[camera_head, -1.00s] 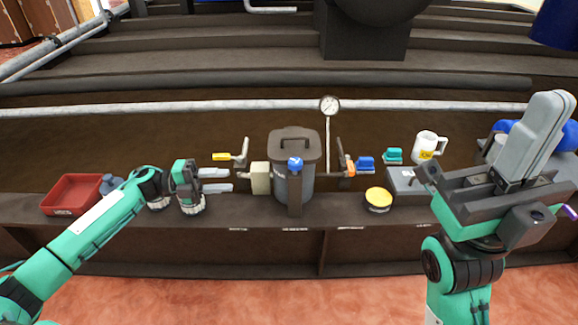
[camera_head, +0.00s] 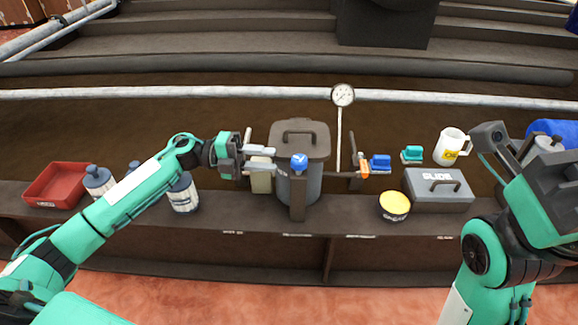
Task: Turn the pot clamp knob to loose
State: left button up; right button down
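The grey pot (camera_head: 314,185) with a dark lid and handle stands upright near the middle of the bench. A blue knob (camera_head: 299,162) with a white mark sits on top of a dark upright clamp post (camera_head: 297,198) at the pot's front. My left gripper (camera_head: 275,159) reaches in from the left with its two pale fingers apart and nothing seen between them. Its fingertips point at the blue knob and end a little left of it. My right arm is at the right edge; the fingers of its gripper do not show clearly.
A beige block (camera_head: 262,180) stands left of the pot, under the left fingers. A gauge (camera_head: 343,95) on a thin rod stands behind. Right are blue (camera_head: 380,163) and teal (camera_head: 412,154) pieces, a yellow-lidded tin (camera_head: 395,205), a grey GLIDE box (camera_head: 438,190) and a mug (camera_head: 451,147). Left is a red tray (camera_head: 57,184).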

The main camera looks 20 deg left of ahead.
aim_at(289, 162)
pick_arm(q)
jog(key=d, duration=0.2)
jog(key=d+b, duration=0.1)
jog(key=w+d, duration=0.1)
jog(key=d, duration=0.1)
jog(key=shift+d+b, duration=0.35)
jog(key=c, duration=0.7)
